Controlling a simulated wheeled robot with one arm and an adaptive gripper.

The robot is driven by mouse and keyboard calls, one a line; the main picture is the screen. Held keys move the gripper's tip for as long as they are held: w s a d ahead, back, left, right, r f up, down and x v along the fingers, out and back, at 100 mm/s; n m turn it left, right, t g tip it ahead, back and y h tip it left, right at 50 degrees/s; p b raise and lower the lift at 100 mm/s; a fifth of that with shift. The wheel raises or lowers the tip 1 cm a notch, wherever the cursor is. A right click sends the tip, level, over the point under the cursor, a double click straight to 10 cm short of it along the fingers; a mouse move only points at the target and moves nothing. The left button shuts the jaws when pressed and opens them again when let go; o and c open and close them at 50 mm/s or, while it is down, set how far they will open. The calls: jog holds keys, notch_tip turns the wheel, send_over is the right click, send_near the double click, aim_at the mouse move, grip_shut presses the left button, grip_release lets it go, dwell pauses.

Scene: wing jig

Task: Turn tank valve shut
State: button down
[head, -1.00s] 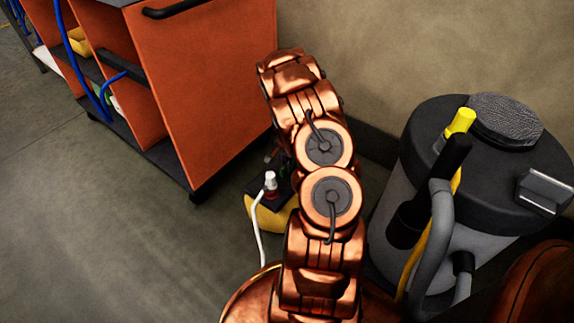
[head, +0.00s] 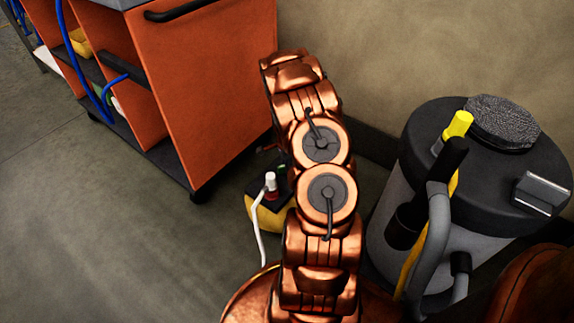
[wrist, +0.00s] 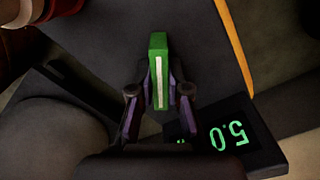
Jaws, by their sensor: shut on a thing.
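A green valve handle (wrist: 158,70) with a white stripe stands between the fingers of my gripper (wrist: 158,80) in the wrist view. The two dark fingers with purple parts close on it from both sides. The stripe runs up and down in that view. The tank and valve body under the handle cannot be made out clearly. In the head view my copper arm hides the gripper and the handle.
A display with green digits (wrist: 226,136) sits right of the gripper. A black-and-yellow unit (head: 262,212) with a white hose stands on the floor beside my arm. An orange cart (head: 205,85) is at left, a grey-black vacuum (head: 430,125) at right.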

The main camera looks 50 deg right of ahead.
jog(key=m, duration=0.5)
jog(key=shift+m, duration=0.3)
jog(key=m, duration=0.5)
jog(key=shift+m, duration=0.4)
jog(key=c, duration=1.1)
grip_release()
jog(key=shift+c, duration=0.2)
notch_tip(320, 180, up, 12)
